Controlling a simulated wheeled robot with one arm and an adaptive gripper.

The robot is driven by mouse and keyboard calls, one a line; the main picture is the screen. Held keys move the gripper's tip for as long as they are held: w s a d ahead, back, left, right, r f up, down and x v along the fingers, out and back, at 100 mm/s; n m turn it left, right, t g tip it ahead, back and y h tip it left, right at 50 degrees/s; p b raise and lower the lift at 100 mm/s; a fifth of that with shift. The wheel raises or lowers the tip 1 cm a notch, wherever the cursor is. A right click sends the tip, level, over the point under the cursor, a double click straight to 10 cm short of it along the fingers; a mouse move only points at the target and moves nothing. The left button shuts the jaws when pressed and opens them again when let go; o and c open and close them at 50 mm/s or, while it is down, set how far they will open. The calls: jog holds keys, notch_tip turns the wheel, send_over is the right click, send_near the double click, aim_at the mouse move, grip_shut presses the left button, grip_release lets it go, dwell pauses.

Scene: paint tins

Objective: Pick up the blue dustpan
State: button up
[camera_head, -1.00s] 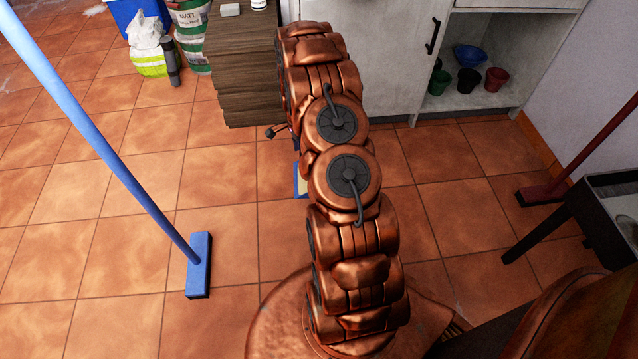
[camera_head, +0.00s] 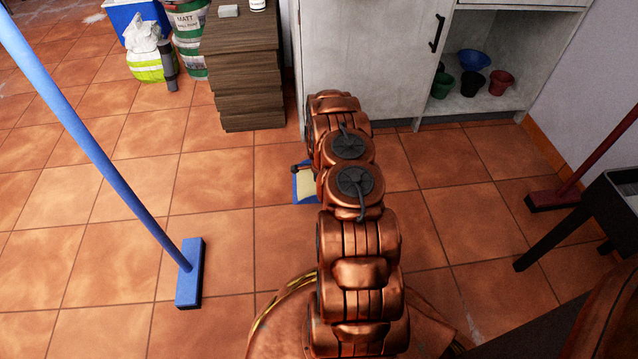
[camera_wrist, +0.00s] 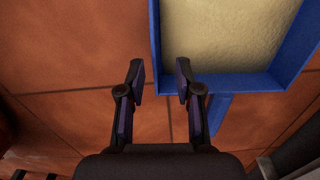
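The blue dustpan (camera_wrist: 240,83) lies on the tiled floor, at the top right of the wrist view. Its inside is pale yellow, and a short blue handle (camera_wrist: 218,112) sticks out toward the wrist camera. My gripper (camera_wrist: 160,76) is open and empty. Its right finger overlaps the dustpan's near left corner in the picture, and its left finger is over bare tile. I cannot tell whether the finger touches the pan. In the head view the dustpan (camera_head: 306,188) shows only partly, since my arm hides the rest.
A blue broom (camera_head: 189,272) stands on the floor at left. A red broom (camera_head: 552,199) and a dark-legged stand (camera_head: 548,235) are at right.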

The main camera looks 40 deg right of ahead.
jog(key=f, duration=0.1)
jog(key=f+b, duration=0.1)
jog(key=f, duration=0.1)
jog(key=f+b, duration=0.1)
jog(key=shift+s+a+f, duration=0.2)
jog(key=shift+s+f, duration=0.05)
jog(key=shift+f, duration=0.15)
grip_shut()
dwell(0.4)
